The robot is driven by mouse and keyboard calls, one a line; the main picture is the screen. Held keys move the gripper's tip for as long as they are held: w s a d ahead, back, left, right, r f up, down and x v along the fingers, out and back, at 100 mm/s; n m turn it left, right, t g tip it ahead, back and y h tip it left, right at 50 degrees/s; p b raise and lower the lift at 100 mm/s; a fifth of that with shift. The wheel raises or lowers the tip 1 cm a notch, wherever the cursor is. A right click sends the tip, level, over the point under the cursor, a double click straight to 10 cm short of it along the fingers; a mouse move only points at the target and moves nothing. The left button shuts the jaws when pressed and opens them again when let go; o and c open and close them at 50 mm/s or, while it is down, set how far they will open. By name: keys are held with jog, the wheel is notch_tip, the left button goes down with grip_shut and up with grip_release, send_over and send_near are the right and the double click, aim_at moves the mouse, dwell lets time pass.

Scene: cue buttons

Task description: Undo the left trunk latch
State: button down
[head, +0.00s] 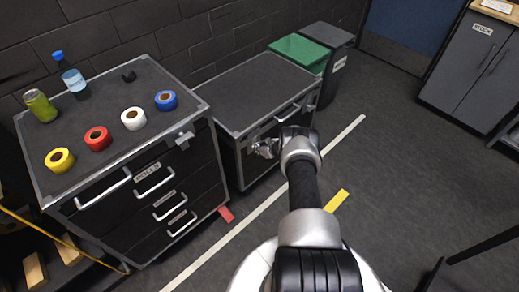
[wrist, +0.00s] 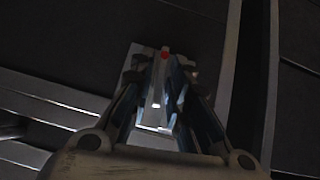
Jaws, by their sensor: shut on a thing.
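The trunk (head: 262,88) is a low black case with metal edges in the middle of the head view. My gripper (head: 264,149) is at the left part of its front face. In the wrist view my gripper (wrist: 162,80) has its fingers closed on the left trunk latch, a pale metal plate (wrist: 143,52) with a small red spot (wrist: 165,56) near the fingertips. The fingers hide part of the latch, and I cannot tell whether it is fastened. Another latch (head: 289,111) shows farther right on the trunk front.
A taller drawer cabinet (head: 95,161) stands close on the left, with tape rolls, a bottle and a can on top. Green (head: 300,52) and grey (head: 330,35) bins stand beyond the trunk. The floor to the right is mostly clear.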

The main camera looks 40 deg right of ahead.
jog(key=shift+d+r+m+y, duration=0.1)
jog(key=shift+r+m+y, duration=0.05)
jog(key=shift+m+y, duration=0.2)
dwell(0.5)
jog(key=c, duration=1.8)
grip_release()
jog(key=shift+o, duration=0.2)
jog(key=v, duration=1.1)
jog(key=shift+s+r, duration=0.25)
jog(key=shift+s, duration=0.05)
jog(key=shift+r, duration=0.1)
